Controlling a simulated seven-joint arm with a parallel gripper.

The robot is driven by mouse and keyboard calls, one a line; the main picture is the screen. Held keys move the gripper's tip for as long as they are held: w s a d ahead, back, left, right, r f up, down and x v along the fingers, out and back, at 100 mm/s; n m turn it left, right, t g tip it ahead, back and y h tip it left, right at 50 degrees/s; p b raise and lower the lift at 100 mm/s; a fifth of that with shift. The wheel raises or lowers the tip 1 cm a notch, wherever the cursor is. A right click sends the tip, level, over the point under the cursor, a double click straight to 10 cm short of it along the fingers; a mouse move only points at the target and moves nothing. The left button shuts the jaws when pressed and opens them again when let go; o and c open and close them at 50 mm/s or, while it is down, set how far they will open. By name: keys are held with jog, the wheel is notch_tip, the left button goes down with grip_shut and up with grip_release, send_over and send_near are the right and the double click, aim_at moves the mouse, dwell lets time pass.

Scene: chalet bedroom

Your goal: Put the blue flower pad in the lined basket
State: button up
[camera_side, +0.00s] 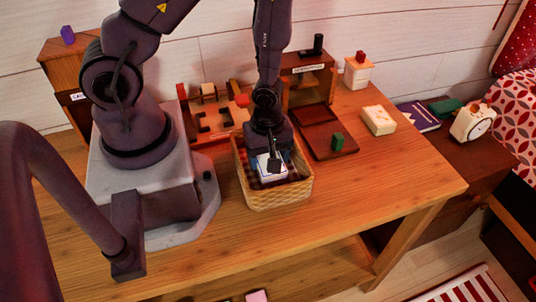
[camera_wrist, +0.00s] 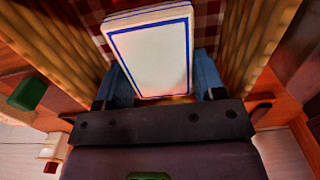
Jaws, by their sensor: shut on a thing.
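The lined basket (camera_side: 285,195) is woven wicker with a red checked cloth inside, and stands at the middle of the table. The wrist view shows its ribbed wall (camera_wrist: 262,45) and checked lining (camera_wrist: 207,22). My gripper (camera_side: 271,158) points down inside the basket opening. It is shut on a white pad with a blue border (camera_wrist: 152,50), which sits between the two fingers. The pad also shows in the side view (camera_side: 265,172), low within the basket walls. No flower shows on the visible face. I cannot tell whether the pad touches the lining.
Right of the basket is a dark brown tray (camera_side: 318,150) with a green block (camera_side: 338,141). A cream block (camera_side: 378,120), a purple book (camera_side: 418,116) and a clock (camera_side: 473,123) lie farther right. Wooden organisers (camera_side: 212,125) stand behind. The table's front right is clear.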

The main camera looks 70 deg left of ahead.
jog(key=shift+f, duration=0.15)
jog(key=o, duration=0.9)
jog(key=shift+o, duration=0.2)
notch_tip(320, 180, up, 12)
jog(key=r, duration=0.1)
notch_tip(320, 180, up, 11)
jog(key=m+t+y, duration=0.2)
jog(key=m+t, duration=0.1)
jog(key=m, duration=0.6)
send_over(269, 155)
jog(key=s+d+r+m+t+h, duration=0.1)
jog(key=s+r+m, duration=0.3)
jog(key=r+m, duration=0.4)
jog(key=shift+s+d+r+m+t+h, duration=0.15)
jog(key=shift+d+r+m+t+h, duration=0.3)
jog(key=shift+r+t, duration=0.35)
